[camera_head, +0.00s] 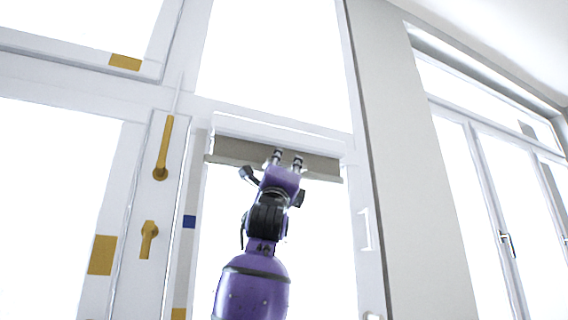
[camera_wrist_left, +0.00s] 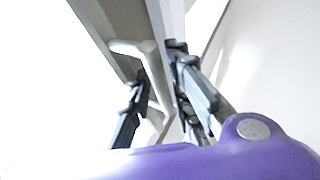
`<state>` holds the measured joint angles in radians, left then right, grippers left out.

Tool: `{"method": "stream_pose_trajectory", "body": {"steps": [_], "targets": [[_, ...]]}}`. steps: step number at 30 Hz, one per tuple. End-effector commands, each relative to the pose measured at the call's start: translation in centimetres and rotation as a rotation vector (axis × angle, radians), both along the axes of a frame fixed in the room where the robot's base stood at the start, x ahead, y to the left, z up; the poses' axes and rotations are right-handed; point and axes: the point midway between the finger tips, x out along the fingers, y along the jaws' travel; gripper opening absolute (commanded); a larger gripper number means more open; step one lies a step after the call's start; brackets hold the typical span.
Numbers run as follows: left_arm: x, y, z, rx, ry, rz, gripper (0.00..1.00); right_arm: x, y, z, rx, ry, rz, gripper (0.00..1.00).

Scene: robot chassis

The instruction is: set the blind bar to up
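The blind bar (camera_head: 235,151) is a grey-beige strip across the upper part of the window, with a thin pale lower edge. It sits high, just under the white top frame. My left gripper (camera_head: 287,160) reaches up to the bar from below, right of its middle. Its two fingers stand apart and overlap the bar in the head view. In the left wrist view the left gripper (camera_wrist_left: 163,98) has its fingers on either side of a pale, bent handle-like part (camera_wrist_left: 153,72) of the bar; contact is unclear. My right gripper is not in view.
A white door with a long gold handle (camera_head: 164,148) and a smaller gold handle (camera_head: 149,238) stands left of the window. A grey wall section (camera_head: 405,170) and more windows (camera_head: 500,200) lie to the right. The space below the bar is clear apart from my arm.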

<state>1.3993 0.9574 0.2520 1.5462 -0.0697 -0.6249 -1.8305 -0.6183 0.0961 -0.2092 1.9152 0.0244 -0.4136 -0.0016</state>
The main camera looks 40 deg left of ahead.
Motion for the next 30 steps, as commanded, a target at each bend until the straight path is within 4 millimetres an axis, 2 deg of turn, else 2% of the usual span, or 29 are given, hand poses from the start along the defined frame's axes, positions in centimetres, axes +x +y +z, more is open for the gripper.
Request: {"method": "stream_pose_trajectory", "body": {"steps": [5,9,19,27,30], "targets": [[0.1,0.0,-0.1,0.000,0.001,-0.001,0.18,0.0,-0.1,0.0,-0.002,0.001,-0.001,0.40],[0.1,0.0,-0.1,0.000,0.001,-0.001,0.00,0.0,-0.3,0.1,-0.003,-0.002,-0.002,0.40],[0.0,0.0,0.0,0.001,0.000,0.001,0.00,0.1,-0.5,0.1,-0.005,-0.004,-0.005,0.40],[0.0,-0.1,3.9,0.003,-0.001,0.001,0.00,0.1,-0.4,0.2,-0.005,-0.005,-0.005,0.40],[0.0,0.0,4.8,0.003,0.000,0.003,0.00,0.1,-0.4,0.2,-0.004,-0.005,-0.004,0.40]]}}
